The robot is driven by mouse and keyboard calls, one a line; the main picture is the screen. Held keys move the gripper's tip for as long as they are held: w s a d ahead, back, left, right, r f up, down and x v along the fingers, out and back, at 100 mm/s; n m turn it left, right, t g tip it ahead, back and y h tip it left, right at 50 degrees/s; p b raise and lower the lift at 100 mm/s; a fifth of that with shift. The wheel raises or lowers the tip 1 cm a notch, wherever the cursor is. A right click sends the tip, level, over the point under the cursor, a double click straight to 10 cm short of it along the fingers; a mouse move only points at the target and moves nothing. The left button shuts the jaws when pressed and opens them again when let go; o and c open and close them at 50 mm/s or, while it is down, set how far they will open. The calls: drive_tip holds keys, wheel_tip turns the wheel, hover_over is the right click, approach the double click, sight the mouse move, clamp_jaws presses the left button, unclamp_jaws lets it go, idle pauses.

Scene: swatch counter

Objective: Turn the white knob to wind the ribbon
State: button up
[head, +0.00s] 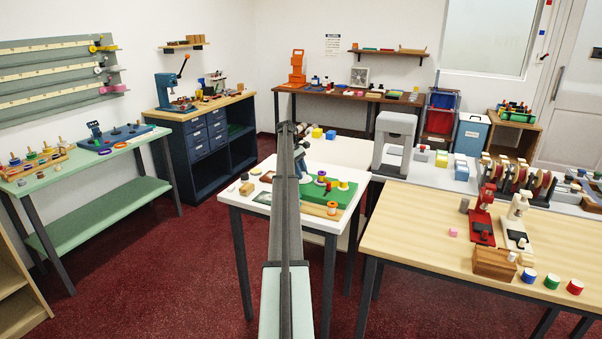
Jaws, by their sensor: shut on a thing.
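My arm runs from the bottom middle up to the small white table (228,197) and covers part of its top. My gripper (304,175) is small and partly hidden behind the arm, low over the left end of a green board (347,197). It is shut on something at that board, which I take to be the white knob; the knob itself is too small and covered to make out. Coloured spools (320,178) stand on the board to the right of the gripper. I cannot make out the ribbon.
Small blocks (247,188) lie left of my arm. A grey press-like frame (394,140) stands behind on the right. The wooden table (420,230) at right holds a red device (482,215) and several coloured pots. Red floor is open at left.

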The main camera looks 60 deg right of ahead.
idle(0.4)
drive_tip(key=o, duration=1)
drive_tip(key=shift+v, duration=6.85)
drive_tip(key=shift+s, duration=0.1)
